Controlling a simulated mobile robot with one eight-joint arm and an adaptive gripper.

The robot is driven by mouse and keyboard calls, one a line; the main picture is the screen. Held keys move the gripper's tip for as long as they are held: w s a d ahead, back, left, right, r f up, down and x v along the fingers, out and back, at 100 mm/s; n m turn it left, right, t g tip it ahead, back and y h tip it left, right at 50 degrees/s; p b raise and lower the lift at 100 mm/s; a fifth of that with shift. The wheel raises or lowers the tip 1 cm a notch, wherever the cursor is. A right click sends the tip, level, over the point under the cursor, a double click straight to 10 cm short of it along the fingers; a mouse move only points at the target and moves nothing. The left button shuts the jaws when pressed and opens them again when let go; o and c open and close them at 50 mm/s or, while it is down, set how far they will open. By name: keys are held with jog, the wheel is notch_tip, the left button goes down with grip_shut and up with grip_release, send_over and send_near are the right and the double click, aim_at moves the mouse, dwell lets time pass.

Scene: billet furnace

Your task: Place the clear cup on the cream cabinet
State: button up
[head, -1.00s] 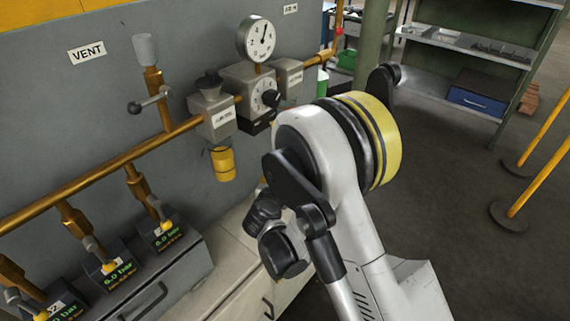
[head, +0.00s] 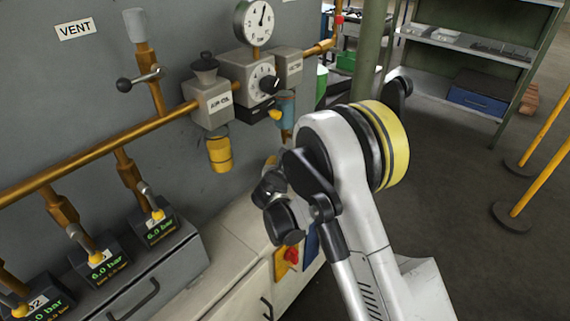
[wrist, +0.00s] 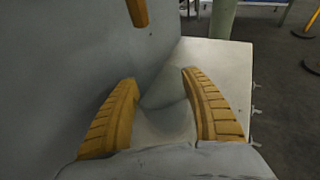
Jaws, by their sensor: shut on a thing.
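My gripper (wrist: 162,95) shows in the wrist view as two curved yellow-orange ribbed fingers, shut on the clear cup (wrist: 166,122). The cup is a faint see-through shape between the fingers, and its outline is hard to make out. The pale top of the cream cabinet (wrist: 212,62) lies beyond and beneath the fingers. I cannot tell whether the cup touches it. In the head view the cream cabinet (head: 232,262) stands low along the grey panel. My arm hides the gripper's fingers and the cup there.
The grey panel (head: 60,105) carries a copper pipe, a round gauge (head: 255,22), a yellow bowl (head: 219,154) and a bluish bowl (head: 287,108) near my arm. An orange tip (wrist: 137,12) hangs over the wrist view. Yellow posts (head: 543,160) stand right on open floor.

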jog(key=shift+f, duration=0.1)
jog(key=o, duration=1.1)
